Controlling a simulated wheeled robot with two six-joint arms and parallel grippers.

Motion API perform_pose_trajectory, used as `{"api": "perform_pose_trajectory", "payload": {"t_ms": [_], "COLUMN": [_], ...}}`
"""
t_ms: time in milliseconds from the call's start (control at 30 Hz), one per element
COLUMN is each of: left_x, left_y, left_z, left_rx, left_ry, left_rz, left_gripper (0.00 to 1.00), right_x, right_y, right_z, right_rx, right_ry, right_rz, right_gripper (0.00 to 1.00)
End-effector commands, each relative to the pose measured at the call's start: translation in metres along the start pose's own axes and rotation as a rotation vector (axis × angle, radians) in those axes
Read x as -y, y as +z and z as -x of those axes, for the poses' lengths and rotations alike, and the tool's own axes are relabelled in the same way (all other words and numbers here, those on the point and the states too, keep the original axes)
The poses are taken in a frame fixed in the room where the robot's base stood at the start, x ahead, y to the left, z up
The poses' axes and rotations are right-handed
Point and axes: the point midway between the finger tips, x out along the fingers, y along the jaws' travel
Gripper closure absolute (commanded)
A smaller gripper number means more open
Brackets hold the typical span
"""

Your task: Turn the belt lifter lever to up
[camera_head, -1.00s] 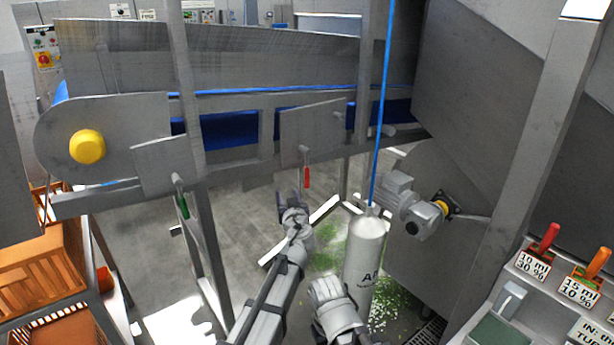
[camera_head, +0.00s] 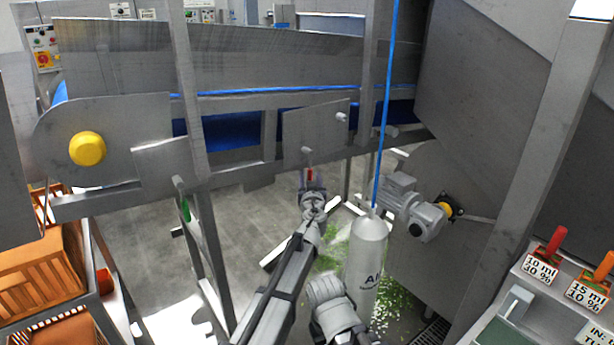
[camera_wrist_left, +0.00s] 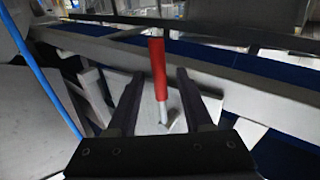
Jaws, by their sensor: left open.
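A lever with a red handle (camera_head: 310,174) hangs straight down from a pivot on a grey plate (camera_head: 315,130) under the conveyor. My left gripper (camera_head: 312,187) is open at this handle, which is partly hidden behind it in the head view. In the left wrist view the red handle (camera_wrist_left: 157,65) and its pale metal stem lie between the two dark fingers of the left gripper (camera_wrist_left: 158,78). I see gaps on both sides and no clear contact. My right gripper cannot be made out.
A second lever with a green handle (camera_head: 185,208) hangs at the left. A grey cylinder (camera_head: 367,260) stands right of my left arm with a blue hose (camera_head: 383,100) above it. A motor (camera_head: 415,210) is further right. Orange crates (camera_head: 40,270) stand at the left.

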Motion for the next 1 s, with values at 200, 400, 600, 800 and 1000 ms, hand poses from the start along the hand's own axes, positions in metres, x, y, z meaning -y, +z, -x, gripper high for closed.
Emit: {"api": "perform_pose_trajectory", "payload": {"t_ms": [200,400,600,800,1000], "left_x": [-0.0034,-0.0031,-0.0032,-0.0032,-0.0032], "left_y": [0.0,0.0,0.0,0.0,0.0001], "left_z": [-0.0117,-0.011,-0.011,-0.0109,-0.0109], "left_rx": [0.0,0.0,0.0,0.0,0.0], "left_ry": [0.002,0.002,0.002,0.002,0.002], "left_rz": [0.0,0.0,0.0,0.0,0.0], "left_gripper": [0.49,0.53,0.75,0.98,1.0], "right_x": [0.0,0.0,0.0,0.0,0.0], "right_y": [0.0001,0.0,0.0,0.0,0.0], "right_z": [0.0,0.0,0.0,0.0,0.0], "right_rx": [0.0,0.0,0.0,0.0,0.0], "right_ry": [0.0,0.0,0.0,0.0,0.0], "right_rz": [0.0,0.0,0.0,0.0,0.0], "right_gripper": [0.5,0.5,0.5,0.5,0.5]}}
